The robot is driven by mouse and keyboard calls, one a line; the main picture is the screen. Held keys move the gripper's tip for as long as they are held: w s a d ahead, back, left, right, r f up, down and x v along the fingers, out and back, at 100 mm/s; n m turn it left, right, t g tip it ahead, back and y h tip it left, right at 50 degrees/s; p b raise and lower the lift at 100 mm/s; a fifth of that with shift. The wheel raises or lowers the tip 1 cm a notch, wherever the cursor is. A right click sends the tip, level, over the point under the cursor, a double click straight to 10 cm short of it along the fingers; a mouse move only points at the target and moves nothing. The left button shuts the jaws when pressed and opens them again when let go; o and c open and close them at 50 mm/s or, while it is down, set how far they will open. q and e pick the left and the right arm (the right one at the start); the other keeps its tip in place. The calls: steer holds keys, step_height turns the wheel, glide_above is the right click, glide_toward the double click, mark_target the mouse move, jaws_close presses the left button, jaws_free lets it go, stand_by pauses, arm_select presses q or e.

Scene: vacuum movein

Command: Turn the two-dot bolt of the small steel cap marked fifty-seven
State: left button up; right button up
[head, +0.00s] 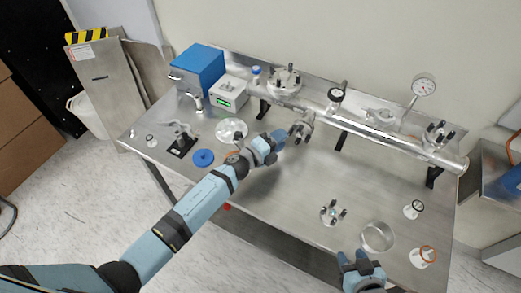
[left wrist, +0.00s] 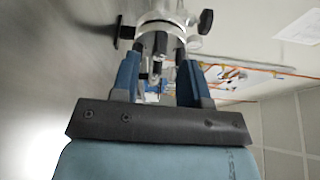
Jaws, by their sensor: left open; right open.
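A small steel cap (head: 305,124) with dark bolts sits on a front port of the long steel tube. My left gripper (head: 280,138) is open right in front of it. In the left wrist view the cap (left wrist: 152,18) is ahead of my left gripper (left wrist: 158,62), and one dark-ended bolt (left wrist: 160,43) shows between the open fingers. I cannot tell whether the fingers touch it. The cap's number and the bolt dots are not legible. My right gripper (head: 361,262) is open and empty over the table's front right, away from the cap.
The steel tube (head: 370,132) spans the table's back, with a gauge (head: 424,86) and other bolted flanges. A blue box (head: 197,68) stands back left. A bolted fitting (head: 332,213), a steel ring (head: 377,237) and small parts lie front right. The table's middle is clear.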

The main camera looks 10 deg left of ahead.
arm_select(q)
steer(key=v, duration=1.1)
steer(key=shift+s+b, duration=0.2)
steer(key=shift+b, duration=0.2)
